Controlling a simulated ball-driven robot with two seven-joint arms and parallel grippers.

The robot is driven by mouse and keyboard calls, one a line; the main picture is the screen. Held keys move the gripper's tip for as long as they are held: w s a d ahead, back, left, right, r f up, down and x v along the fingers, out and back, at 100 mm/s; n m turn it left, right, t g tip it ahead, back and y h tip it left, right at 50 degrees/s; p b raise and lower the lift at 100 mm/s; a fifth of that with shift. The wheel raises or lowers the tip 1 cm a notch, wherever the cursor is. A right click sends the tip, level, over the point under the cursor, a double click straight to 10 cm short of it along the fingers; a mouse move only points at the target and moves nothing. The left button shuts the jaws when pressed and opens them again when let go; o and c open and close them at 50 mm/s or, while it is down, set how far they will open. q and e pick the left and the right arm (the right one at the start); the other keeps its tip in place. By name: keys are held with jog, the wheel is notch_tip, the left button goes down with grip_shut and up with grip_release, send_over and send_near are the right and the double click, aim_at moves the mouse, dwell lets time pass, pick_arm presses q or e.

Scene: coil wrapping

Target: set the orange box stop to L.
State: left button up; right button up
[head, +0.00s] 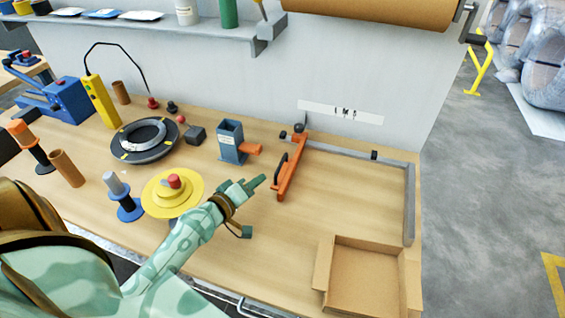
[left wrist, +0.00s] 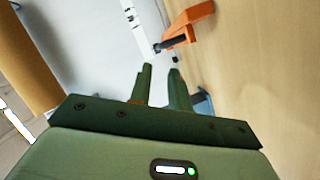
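The orange box stop (head: 291,168) is a long bar with a black handle. It stands at the left end of a grey rail on the bench, below a white strip with letters (head: 340,112) that are too small to read surely. In the left wrist view the orange stop (left wrist: 190,25) and its black handle lie beyond the fingertips. My left gripper (head: 255,184) is just left of the stop, apart from it. In the left wrist view its two fingers (left wrist: 161,70) stand apart with a narrow gap and nothing between them. My right gripper is not in view.
A blue-grey holder (head: 231,143) with an orange tab stands left of the stop. A yellow disc (head: 160,193) with a red knob lies near my left arm. An open cardboard box (head: 365,280) sits front right. The bench between stop and box is clear.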

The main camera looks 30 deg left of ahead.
aim_at(281, 163)
pick_arm(q)
jog(key=b+x, duration=0.1)
jog(key=x, duration=1.1)
jog(key=shift+b, duration=0.4)
jog(key=shift+c, duration=0.3)
jog(key=shift+d, duration=0.1)
grip_shut()
